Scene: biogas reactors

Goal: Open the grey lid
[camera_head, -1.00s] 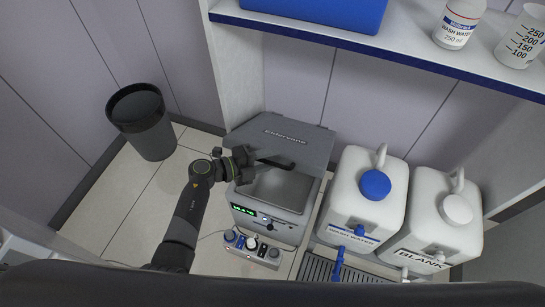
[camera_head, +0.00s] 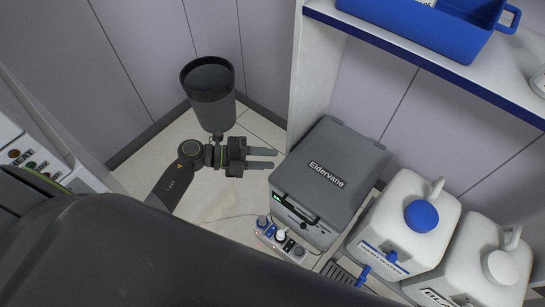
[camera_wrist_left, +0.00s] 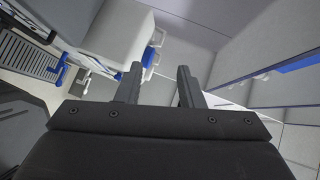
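The grey lid (camera_head: 325,170), lettered "Eldervane", lies down over the top of the grey boxy machine (camera_head: 297,227). Its dark handle (camera_head: 300,208) is at the front edge. The inside of the machine is hidden. My left gripper (camera_head: 275,158) is left of the lid, apart from it, with its fingers pointing right towards the machine's side. The fingers are spread with nothing between them; the left wrist view also shows the open fingers (camera_wrist_left: 158,88). My right gripper is in neither view.
A control strip with knobs (camera_head: 281,240) sits before the machine. White canisters, one with a blue cap (camera_head: 421,217), stand to its right. A black bin (camera_head: 209,95) stands behind my left gripper. A blue-edged shelf (camera_head: 430,65) overhangs behind. Some floor left of the machine is clear.

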